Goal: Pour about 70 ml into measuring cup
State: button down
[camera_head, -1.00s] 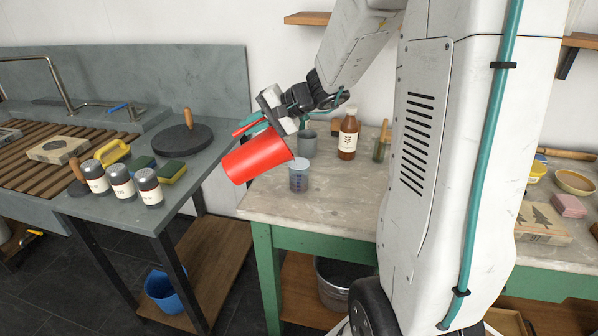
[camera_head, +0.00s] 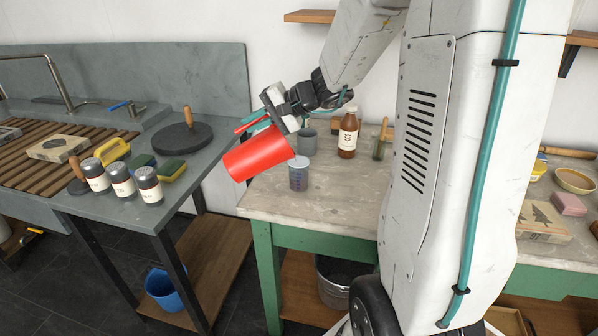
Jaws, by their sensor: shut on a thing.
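My gripper (camera_head: 286,112) is shut on a red jug (camera_head: 258,154) and holds it in the air at the left end of the worktable. The jug is tipped far over on its side, its right end close to the top of the small clear measuring cup (camera_head: 299,174). The measuring cup stands upright on the worktable and looks greyish inside. I cannot make out its level, or any stream between jug and cup. The inside of the jug is hidden.
Behind the cup stand a grey mug (camera_head: 307,141), a brown labelled bottle (camera_head: 348,134) and a jar with a brush (camera_head: 380,146). The worktable (camera_head: 335,205) is bare in front of them. Several labelled shakers (camera_head: 122,182) stand on the left counter.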

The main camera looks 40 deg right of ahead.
jog(key=shift+s+d+r, duration=0.1)
jog(key=shift+d+r, duration=0.05)
jog(key=shift+d, duration=0.05)
dwell(0.7)
